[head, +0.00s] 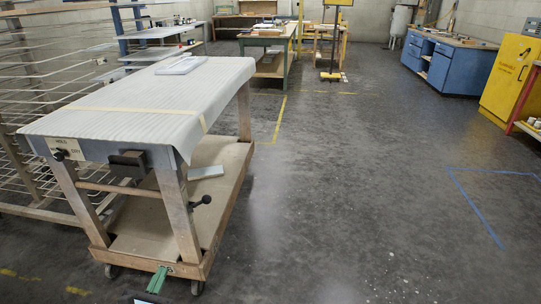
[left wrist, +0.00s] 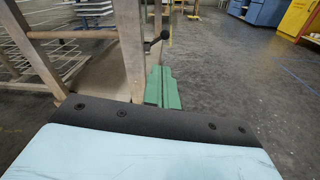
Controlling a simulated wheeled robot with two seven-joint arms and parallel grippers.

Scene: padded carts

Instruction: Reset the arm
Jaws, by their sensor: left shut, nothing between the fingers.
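My left gripper (head: 160,272) shows at the bottom edge of the head view, with green fingers pressed together and nothing between them. In that view it appears over the near lower edge of the padded cart (head: 150,100); I cannot tell whether it touches the cart. In the left wrist view the green fingers (left wrist: 162,87) point away over the floor, beside a wooden cart leg (left wrist: 130,50). The rest of my left arm is mostly out of the head view. My right gripper is in neither view.
The cart has a pale striped cover, a white item (head: 182,65) on top and a lower shelf (head: 150,222). A wire rack (head: 40,80) stands behind it at left. Open grey floor (head: 340,200) lies to the right. Blue cabinets (head: 455,70) and a yellow cabinet (head: 508,75) stand far right.

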